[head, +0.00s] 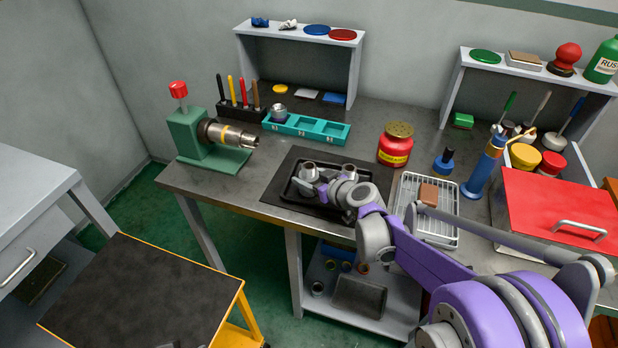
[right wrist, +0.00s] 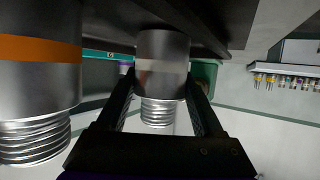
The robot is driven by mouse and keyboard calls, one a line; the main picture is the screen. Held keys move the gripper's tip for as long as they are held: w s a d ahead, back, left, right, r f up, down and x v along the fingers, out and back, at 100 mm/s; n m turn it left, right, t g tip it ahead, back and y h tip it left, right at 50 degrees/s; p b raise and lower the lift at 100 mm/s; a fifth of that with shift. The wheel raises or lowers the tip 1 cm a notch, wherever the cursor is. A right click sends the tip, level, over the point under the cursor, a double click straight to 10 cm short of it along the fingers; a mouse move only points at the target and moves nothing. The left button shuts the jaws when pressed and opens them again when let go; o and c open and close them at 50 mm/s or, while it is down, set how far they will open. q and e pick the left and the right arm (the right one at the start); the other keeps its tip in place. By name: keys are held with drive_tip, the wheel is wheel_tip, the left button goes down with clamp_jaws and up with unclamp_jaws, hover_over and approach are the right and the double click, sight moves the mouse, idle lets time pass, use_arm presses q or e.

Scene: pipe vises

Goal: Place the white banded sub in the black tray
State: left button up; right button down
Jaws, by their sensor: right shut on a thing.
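The black tray (head: 285,193) lies on a dark mat on the workbench. My right gripper (head: 312,184) reaches in from the right and is shut on the white banded sub (head: 308,172), a steel threaded piece. In the right wrist view this sub (right wrist: 162,66) sits between the two fingers (right wrist: 165,105), with a pale band and its thread pointing down the picture. Its other end is against or close to a dark surface; I cannot tell which. An orange banded sub (right wrist: 40,75) stands beside it, likely the metal piece (head: 349,170) at the tray's back. My left gripper is not visible.
A teal rack (head: 330,129) and a green vise (head: 190,140) holding a pipe stand behind and left. A red-yellow can (head: 396,147), a wire rack (head: 440,228) and a red box (head: 560,207) are to the right. A dark-topped cart (head: 140,290) stands front left.

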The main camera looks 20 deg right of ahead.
drive_tip(key=shift+f, duration=0.15)
drive_tip(key=shift+c, duration=0.2)
unclamp_jaws()
